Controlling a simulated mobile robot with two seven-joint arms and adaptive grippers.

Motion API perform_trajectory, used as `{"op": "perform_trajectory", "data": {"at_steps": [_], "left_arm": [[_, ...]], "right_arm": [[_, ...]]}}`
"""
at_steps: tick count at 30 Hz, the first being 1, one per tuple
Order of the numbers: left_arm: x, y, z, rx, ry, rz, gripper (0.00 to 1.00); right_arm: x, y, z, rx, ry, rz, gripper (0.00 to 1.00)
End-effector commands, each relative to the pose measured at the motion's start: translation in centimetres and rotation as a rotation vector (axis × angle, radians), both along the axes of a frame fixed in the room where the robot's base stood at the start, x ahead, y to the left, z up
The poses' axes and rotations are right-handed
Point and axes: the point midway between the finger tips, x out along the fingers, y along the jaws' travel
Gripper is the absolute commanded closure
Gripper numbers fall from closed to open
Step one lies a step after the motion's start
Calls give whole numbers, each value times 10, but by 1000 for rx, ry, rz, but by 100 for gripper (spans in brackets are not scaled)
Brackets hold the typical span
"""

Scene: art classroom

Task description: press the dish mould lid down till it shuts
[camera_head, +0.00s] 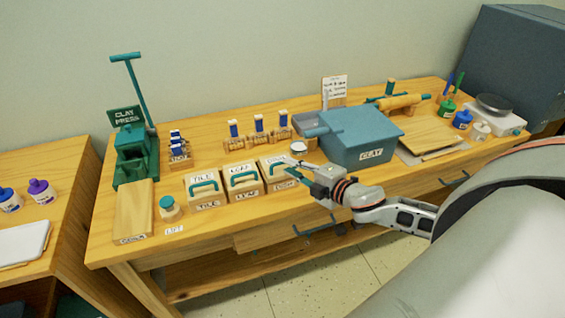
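Three wooden moulds with teal handles stand in a row near the table's front edge. The left one reads TILE (204,189) and the middle one appears to read LEAF (242,181). Finger spacing is too small to tell. My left gripper is out of view.
A blue clay box (362,138) stands close behind and right of the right gripper. Small racks of blue-topped tools (259,128) stand behind the moulds. A green clay press (134,155), a board (133,208) and a teal-lidded jar (168,208) are left.

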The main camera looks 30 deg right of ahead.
Motion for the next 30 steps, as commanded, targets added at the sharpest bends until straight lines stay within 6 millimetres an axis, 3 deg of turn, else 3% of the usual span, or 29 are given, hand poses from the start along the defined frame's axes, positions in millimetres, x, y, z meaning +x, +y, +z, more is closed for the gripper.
{"op": "perform_trajectory", "data": {"at_steps": [9, 23, 25, 30], "left_arm": [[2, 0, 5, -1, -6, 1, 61], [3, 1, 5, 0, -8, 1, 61], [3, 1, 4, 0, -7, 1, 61], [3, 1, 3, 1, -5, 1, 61]], "right_arm": [[34, 6, -7, 1, 0, 0, 85], [41, 8, -10, 1, 1, 0, 85], [41, 8, -10, 1, 1, 0, 100], [41, 8, -10, 1, 1, 0, 100]]}}
